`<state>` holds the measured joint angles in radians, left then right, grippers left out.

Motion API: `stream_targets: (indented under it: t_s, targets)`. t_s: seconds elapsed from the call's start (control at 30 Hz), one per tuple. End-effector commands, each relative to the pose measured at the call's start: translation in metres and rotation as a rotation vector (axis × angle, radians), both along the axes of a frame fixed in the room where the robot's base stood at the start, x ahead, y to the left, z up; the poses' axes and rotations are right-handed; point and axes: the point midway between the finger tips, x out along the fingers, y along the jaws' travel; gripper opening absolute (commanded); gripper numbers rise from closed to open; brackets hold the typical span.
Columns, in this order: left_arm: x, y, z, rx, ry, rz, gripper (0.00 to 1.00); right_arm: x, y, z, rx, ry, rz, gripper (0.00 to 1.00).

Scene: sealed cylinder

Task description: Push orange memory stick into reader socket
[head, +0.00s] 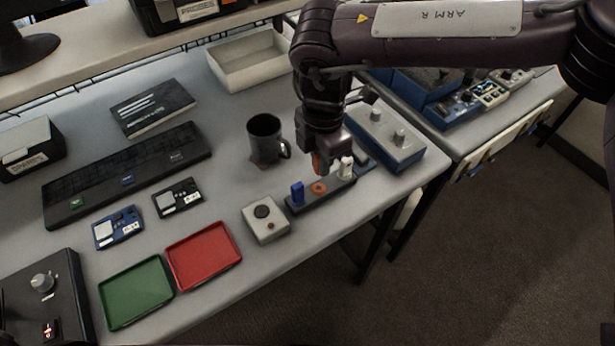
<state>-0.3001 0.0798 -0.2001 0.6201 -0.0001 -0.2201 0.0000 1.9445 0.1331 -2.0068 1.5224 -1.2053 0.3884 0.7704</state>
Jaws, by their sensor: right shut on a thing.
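My right gripper (321,160) hangs over a dark holder strip (331,189) near the table's right front edge. It is shut on an orange piece, the memory stick (316,164), mostly hidden by the fingers. The stick is above the strip, over an orange ring (318,188) on it. A blue stick (297,193) stands upright at the strip's left end and a white one (346,167) further right. I cannot tell for sure which object holds the reader socket; a dark box (62,290) at the lower left has a knob and a small red-marked part. My left gripper is not in view.
A blue-grey box with knobs (386,138) is to the right. Red (204,255) and green (137,292) trays lie at the front left.

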Motion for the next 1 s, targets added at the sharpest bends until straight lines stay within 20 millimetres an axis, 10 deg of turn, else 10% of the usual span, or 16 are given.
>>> stream_targets:
  t_s: [0.6, 1.0]
  targets:
    - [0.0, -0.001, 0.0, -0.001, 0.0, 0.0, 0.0, -0.053, -0.143, -0.008, -0.015, 0.004, -1.465, 0.0]
    - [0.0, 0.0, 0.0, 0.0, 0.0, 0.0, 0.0, -0.093, -0.188, -0.013, 0.0, 0.002, -2.148, 0.0]
